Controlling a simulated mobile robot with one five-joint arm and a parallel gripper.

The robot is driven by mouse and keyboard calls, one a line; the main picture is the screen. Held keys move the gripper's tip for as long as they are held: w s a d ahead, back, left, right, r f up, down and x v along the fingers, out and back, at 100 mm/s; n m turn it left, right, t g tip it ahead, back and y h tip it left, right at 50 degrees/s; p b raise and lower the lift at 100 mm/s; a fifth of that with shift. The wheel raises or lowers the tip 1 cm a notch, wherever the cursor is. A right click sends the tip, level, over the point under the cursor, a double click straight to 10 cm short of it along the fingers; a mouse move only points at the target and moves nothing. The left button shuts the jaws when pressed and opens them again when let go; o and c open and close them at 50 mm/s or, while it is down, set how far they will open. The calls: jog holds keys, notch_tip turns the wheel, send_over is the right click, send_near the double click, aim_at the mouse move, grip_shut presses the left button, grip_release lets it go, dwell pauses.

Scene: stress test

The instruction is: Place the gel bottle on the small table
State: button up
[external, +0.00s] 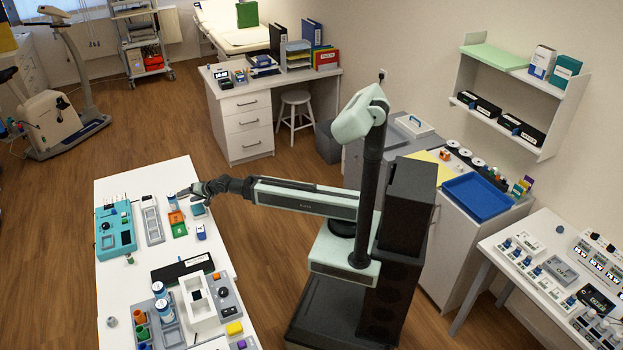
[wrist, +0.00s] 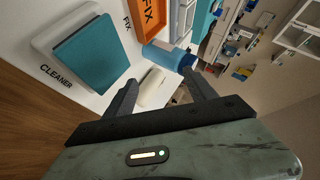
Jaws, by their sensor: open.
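My gripper (external: 186,192) reaches over the right edge of the long white table (external: 118,290). In the wrist view my gripper (wrist: 160,80) is open, its two dark fingers apart. A pale, rounded cylinder (wrist: 155,88) lies in view between the fingers; I see no grip on it. A blue bottle-like thing with a pale body (wrist: 165,57) is just beyond the fingertips, beside the orange FIX tray (wrist: 140,20). I cannot tell which of these is the gel bottle. No separate small table is clearly identifiable.
A teal block (wrist: 92,55) sits on a white tray lettered CLEANER. A white desk (external: 240,103) and stool (external: 295,97) stand behind. Wood floor between them is clear.

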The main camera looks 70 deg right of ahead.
aim_at(176, 202)
jog(key=a+n, duration=0.1)
jog(key=n, duration=0.1)
jog(key=a+f+n+h+b, duration=0.1)
jog(key=n, duration=0.2)
jog(key=a+n+t+b, duration=0.1)
jog(key=n, duration=0.2)
jog(key=shift+a+f+h, duration=0.15)
jog(key=shift+f+h, duration=0.15)
jog(key=shift+a+r+n+b, duration=0.25)
jog(key=shift+a+n+b, duration=0.1)
jog(key=shift+n, duration=0.55)
jog(key=shift+t+h, duration=0.3)
jog(key=x, duration=0.2)
jog(key=b+x, duration=0.1)
jog(key=x, duration=0.2)
jog(key=b+x, duration=0.1)
jog(key=x, duration=0.2)
jog(key=shift+w+r, duration=0.1)
jog(key=shift+r, duration=0.3)
jog(key=shift+c, duration=0.4)
grip_shut()
